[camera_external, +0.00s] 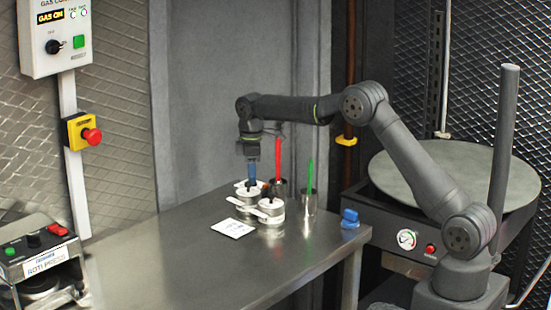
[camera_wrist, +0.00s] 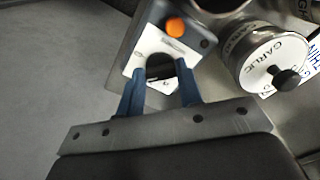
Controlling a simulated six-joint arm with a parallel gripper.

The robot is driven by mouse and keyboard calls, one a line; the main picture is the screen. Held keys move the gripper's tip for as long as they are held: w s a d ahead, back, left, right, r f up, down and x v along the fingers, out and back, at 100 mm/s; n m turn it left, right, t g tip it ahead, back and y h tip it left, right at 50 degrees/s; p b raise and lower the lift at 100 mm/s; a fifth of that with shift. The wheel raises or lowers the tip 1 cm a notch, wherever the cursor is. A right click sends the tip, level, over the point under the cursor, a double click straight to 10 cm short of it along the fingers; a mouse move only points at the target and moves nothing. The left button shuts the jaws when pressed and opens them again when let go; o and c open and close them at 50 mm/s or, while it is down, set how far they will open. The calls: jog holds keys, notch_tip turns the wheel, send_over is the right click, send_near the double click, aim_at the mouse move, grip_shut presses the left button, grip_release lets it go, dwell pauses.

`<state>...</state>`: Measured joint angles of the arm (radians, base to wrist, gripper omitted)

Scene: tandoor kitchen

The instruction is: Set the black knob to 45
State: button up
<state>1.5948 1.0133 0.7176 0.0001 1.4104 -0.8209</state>
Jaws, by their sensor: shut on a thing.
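The black knob (camera_wrist: 160,66) sits on a small device with a white panel (camera_wrist: 146,46) and an orange button (camera_wrist: 175,27) in the wrist view. My gripper (camera_wrist: 161,74) has its two blue fingers on either side of this dark knob and is shut on it. The knob's marks and its present setting cannot be read. In the external view my gripper (camera_external: 252,178) points down behind the white canisters, and the knob is hidden there.
A white canister (camera_external: 270,214) stands close in front of my gripper; its lid marked GARLIC (camera_wrist: 270,60) shows right of the fingers. Metal cups with a red (camera_external: 278,158) and a green utensil (camera_external: 310,175) stand to the right. The front of the steel table (camera_external: 180,265) is clear.

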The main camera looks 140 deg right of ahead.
jog(key=shift+s+r, duration=0.1)
dwell(0.3)
jog(key=o, duration=1)
notch_tip(320, 180, up, 17)
jog(key=shift+r, duration=0.15)
dwell(0.4)
notch_tip(320, 180, down, 18)
jog(key=shift+r, duration=0.25)
dwell(0.3)
